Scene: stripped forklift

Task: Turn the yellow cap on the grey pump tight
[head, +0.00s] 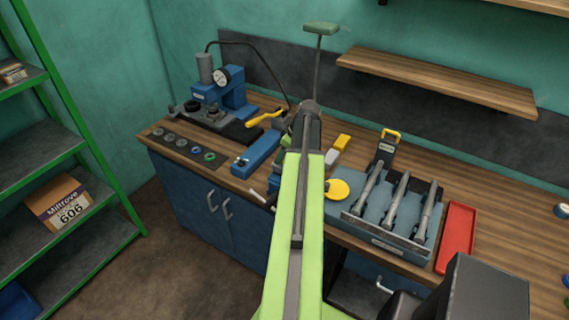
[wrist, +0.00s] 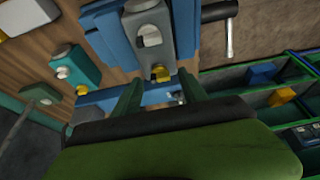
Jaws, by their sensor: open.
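I cannot tell for sure which thing is the grey pump. In the head view a yellow round disc (head: 338,189) shows just right of my arm, at the bench's front; what it sits on is partly hidden. Nothing is seen held. In the head view my arm hides the gripper.
A blue press with a gauge (head: 222,76) stands at the bench's left end. A tray with several grey tools (head: 385,240) and a red tray (head: 457,236) lie to the right. A tall green-handled lever (head: 320,28) rises behind my arm. Bare wooden bench (head: 507,208) lies farther right.

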